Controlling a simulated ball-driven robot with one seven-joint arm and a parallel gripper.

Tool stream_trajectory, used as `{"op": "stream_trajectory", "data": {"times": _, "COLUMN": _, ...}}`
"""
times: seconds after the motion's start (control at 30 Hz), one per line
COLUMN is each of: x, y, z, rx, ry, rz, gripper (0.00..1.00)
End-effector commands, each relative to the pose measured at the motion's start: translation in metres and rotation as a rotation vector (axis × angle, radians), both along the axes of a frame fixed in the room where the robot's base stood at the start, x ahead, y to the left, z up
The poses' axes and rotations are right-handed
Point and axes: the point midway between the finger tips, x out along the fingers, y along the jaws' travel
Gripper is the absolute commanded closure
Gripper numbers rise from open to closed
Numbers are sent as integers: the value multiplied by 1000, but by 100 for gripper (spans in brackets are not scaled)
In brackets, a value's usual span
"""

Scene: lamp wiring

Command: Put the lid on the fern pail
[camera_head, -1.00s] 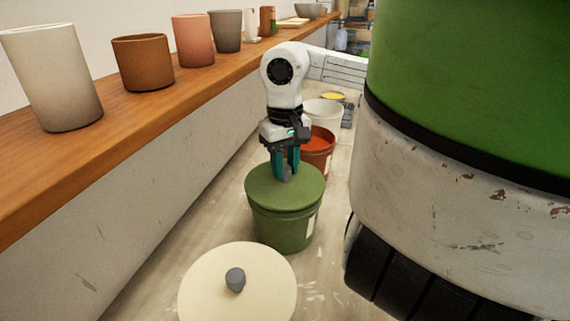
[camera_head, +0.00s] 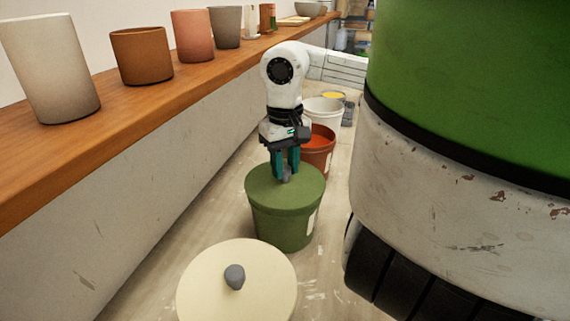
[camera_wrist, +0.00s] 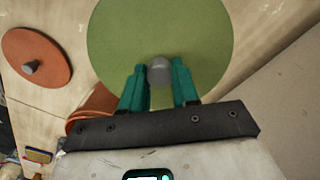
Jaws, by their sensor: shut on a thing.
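The green fern pail (camera_head: 283,228) stands on the floor in the middle of the head view. The green lid (camera_head: 262,188) lies over its mouth and looks level; I cannot tell whether it is fully seated. My gripper (camera_head: 286,172) points down from above, its teal fingers shut on the lid's grey knob. In the wrist view the green lid (camera_wrist: 160,35) fills the top middle, with the grey knob (camera_wrist: 159,70) between the fingertips of my gripper (camera_wrist: 159,82). The lid hides the pail in the wrist view.
A cream lid (camera_head: 215,285) with a grey knob lies in front of the pail. A terracotta pail (camera_head: 318,155) and a white pail (camera_head: 325,108) stand behind it. A terracotta lid (camera_wrist: 45,55) lies on the floor. A wooden shelf (camera_head: 150,110) with several pots runs along the left.

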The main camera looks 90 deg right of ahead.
Motion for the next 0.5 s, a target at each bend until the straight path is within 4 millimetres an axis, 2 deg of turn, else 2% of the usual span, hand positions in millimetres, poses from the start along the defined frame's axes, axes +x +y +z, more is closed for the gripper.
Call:
{"op": "stream_trajectory", "data": {"times": 0.47, "x": 0, "y": 0, "z": -8, "rx": 0, "ry": 0, "rz": 0, "gripper": 100}}
{"op": "stream_trajectory", "data": {"times": 0.5, "x": 0, "y": 0, "z": -8, "rx": 0, "ry": 0, "rz": 0, "gripper": 69}}
